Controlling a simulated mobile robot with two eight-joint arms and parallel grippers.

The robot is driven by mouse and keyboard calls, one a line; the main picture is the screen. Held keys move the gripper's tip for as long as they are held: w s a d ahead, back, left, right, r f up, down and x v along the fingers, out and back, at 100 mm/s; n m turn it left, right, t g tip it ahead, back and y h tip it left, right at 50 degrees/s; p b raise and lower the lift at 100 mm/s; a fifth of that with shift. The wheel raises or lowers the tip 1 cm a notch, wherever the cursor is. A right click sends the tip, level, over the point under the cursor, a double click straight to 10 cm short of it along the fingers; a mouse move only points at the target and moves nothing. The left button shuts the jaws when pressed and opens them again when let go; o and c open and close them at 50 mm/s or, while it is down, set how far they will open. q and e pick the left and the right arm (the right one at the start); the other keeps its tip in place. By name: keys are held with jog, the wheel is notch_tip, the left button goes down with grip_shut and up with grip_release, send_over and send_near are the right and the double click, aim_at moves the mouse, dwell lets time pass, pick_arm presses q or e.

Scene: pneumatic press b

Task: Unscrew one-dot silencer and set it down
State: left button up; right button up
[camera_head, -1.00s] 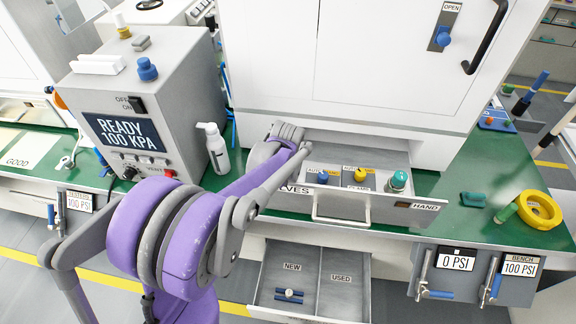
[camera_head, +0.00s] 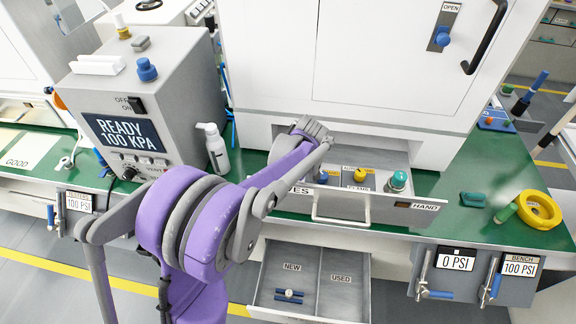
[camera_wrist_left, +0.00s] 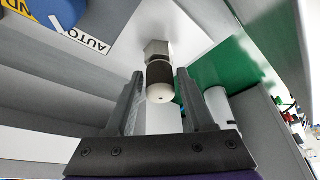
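My left gripper (camera_wrist_left: 159,88) is open, with one finger on each side of the silencer and narrow gaps visible. In the head view my left arm reaches into the pulled-out valve drawer (camera_head: 340,207), and its wrist (camera_head: 310,130) hides the gripper and silencer. My right gripper is out of view.
A blue knob (camera_head: 321,177), yellow knob (camera_head: 360,174) and teal knob (camera_head: 397,181) stand on the drawer panel. An open lower drawer (camera_head: 335,290) is labelled NEW and USED; a small part (camera_head: 289,295) lies in the NEW side. A white bottle (camera_head: 214,149) stands left of my arm.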

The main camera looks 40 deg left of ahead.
pick_arm(q)
jog(key=m+t, duration=0.1)
jog(key=m, duration=0.2)
jog(key=m+t+h, duration=0.1)
jog(key=m, duration=0.2)
jog(key=shift+a, duration=0.1)
jog(key=m+h, duration=0.1)
jog(key=m, duration=0.2)
jog(key=m+t+h, duration=0.1)
jog(key=m, duration=0.2)
jog(key=c, duration=0.7)
jog(key=n+y, duration=0.1)
jog(key=n, duration=0.2)
jog(key=n+g+y, duration=0.1)
jog(key=n, duration=0.2)
jog(key=shift+n, duration=0.3)
jog(key=shift+c, duration=0.2)
jog(key=n+g, duration=0.1)
jog(key=n, duration=0.1)
jog(key=n+g+y, duration=0.1)
jog(key=n, duration=0.2)
